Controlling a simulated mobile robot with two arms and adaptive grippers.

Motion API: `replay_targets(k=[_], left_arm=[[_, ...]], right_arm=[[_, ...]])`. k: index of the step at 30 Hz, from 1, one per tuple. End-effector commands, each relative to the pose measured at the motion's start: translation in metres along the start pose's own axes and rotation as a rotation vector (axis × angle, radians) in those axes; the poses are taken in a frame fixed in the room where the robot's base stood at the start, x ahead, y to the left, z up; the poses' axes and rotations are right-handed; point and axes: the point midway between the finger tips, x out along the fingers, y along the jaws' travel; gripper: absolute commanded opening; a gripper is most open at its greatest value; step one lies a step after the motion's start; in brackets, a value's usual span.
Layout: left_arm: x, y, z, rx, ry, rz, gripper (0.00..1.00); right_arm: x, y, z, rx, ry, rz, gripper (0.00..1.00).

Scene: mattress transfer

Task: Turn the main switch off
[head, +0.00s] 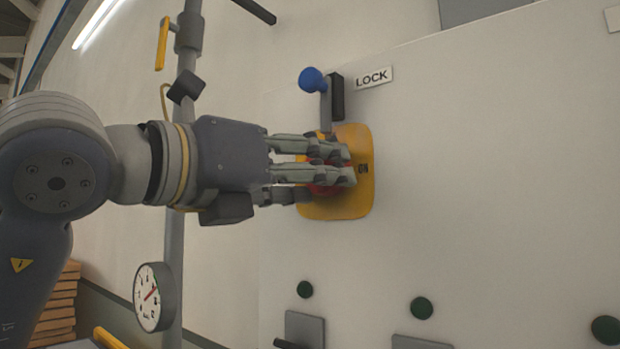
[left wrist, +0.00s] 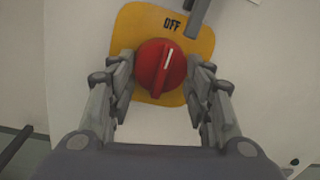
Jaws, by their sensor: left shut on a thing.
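The main switch is a red round knob (left wrist: 152,78) on a yellow plate (head: 345,208) fixed to a pale cabinet front. In the left wrist view the knob sits between my fingers, and its white line points up, close to the OFF label (left wrist: 172,24). My left gripper (head: 345,165) is shut on the knob from the left, and its fingers hide most of it in the head view. A lever with a blue ball (head: 312,80) stands above the plate beside a black block (head: 337,97) and a LOCK label (head: 373,77). My right gripper is not in view.
A vertical grey pipe with a yellow-handled valve (head: 162,44) and a round gauge (head: 153,297) stands at the left. Several green round buttons (head: 421,308) and grey panels (head: 304,328) are low on the cabinet. The cabinet front to the right is clear.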

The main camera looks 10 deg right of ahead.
Motion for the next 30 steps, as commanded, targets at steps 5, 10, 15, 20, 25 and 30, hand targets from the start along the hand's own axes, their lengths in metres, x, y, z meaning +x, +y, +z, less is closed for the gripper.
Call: replay_targets(k=[5,10,15,20,25,30], left_arm=[[0.0,0.0,0.001,-0.003,-0.002,0.0,0.49],[0.0,0.0,0.001,-0.002,-0.001,0.0,0.67],[0.0,0.0,0.0,-0.001,-0.001,0.0,0.67],[-0.004,0.0,0.001,0.0,-0.002,0.0,0.67],[-0.029,0.001,0.001,0.003,-0.004,0.001,0.67],[-0.067,0.001,0.001,0.002,-0.005,0.002,0.67]], right_arm=[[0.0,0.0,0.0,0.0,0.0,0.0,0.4],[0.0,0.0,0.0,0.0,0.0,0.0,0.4],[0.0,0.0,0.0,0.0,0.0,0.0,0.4],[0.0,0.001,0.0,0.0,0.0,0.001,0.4],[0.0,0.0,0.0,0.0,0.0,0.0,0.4],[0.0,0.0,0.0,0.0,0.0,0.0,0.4]])
